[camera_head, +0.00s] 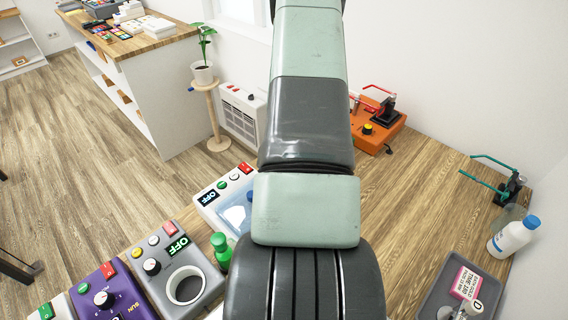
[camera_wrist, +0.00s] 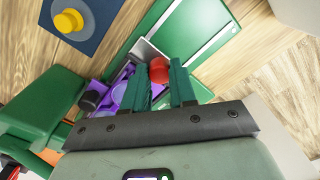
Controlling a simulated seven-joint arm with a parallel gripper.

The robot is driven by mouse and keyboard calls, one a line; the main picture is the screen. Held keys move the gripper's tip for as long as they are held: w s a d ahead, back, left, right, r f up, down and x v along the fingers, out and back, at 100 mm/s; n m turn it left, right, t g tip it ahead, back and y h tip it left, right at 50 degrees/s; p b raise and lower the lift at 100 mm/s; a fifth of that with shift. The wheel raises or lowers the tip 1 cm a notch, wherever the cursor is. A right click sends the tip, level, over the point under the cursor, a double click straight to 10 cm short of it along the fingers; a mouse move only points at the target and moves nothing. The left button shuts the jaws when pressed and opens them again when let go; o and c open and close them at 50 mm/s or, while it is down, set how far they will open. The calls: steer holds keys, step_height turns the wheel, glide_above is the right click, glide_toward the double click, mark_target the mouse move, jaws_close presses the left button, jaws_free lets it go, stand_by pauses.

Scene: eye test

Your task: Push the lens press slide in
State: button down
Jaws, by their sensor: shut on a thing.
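In the wrist view my gripper (camera_wrist: 160,68) has its two dark green fingers on either side of a red knob (camera_wrist: 158,71), shut on it. The knob sits at the end of a grey metal plate (camera_wrist: 146,50) on a green device that looks like the lens press (camera_wrist: 175,28). A long green channel with pale edges runs from the plate to the upper right. Purple parts (camera_wrist: 120,88) lie left of the fingers. In the head view my arm hides the gripper and the press.
In the head view an orange device (camera_head: 378,130), a white bottle (camera_head: 512,238) and a grey tray (camera_head: 432,300) stand right of my arm.

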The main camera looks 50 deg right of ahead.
steer(key=shift+d, duration=0.4)
steer(key=c, duration=1.2)
jaws_free()
steer(key=shift+a+r, duration=0.1)
steer(key=shift+a, duration=0.05)
step_height(320, 180, up, 11)
